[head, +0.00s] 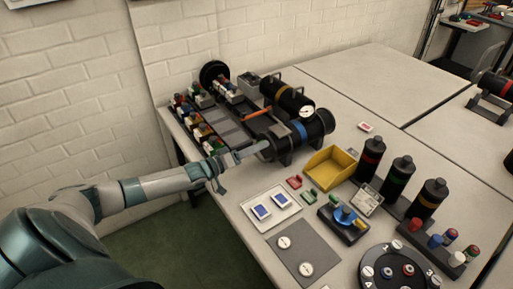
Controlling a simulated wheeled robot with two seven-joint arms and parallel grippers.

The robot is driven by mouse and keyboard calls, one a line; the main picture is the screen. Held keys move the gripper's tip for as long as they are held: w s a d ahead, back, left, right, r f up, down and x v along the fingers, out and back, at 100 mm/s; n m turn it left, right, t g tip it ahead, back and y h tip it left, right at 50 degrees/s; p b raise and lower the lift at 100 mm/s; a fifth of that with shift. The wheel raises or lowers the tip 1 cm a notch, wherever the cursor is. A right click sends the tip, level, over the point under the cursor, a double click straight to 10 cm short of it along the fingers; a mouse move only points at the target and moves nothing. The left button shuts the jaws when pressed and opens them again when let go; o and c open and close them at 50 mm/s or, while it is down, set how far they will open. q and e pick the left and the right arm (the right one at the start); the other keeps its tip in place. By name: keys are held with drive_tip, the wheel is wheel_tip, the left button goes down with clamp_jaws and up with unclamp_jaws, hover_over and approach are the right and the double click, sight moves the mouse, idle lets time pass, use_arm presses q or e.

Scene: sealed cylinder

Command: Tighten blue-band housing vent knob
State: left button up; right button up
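The blue-band housing (314,124) is a black cylinder lying on its side on the table, with a blue band (299,131) around it. A round white gauge (307,112) shows at its upper side. My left arm reaches in from the left, and its gripper (264,147) is at the near left end of this housing. The fingers look close together, but the view is too small to show whether they are shut or touch anything. The vent knob cannot be made out; the gripper may cover it. My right gripper is not in view.
A second black housing with a yellow band (283,93) lies just behind. A yellow bin (330,168) stands close to the right. Black bottles (370,158) stand further right, and a white tray (270,208) lies in front. The table's back right is clear.

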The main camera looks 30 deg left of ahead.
use_arm(q)
drive_tip(key=shift+s, duration=0.1)
idle(0.3)
drive_tip(key=b+v, duration=0.2)
drive_tip(key=v, duration=1.5)
drive_tip(key=shift+b, duration=0.3)
drive_tip(key=shift+s+a, duration=0.1)
drive_tip(key=shift+a, duration=0.05)
drive_tip(key=shift+s, duration=0.1)
idle(0.4)
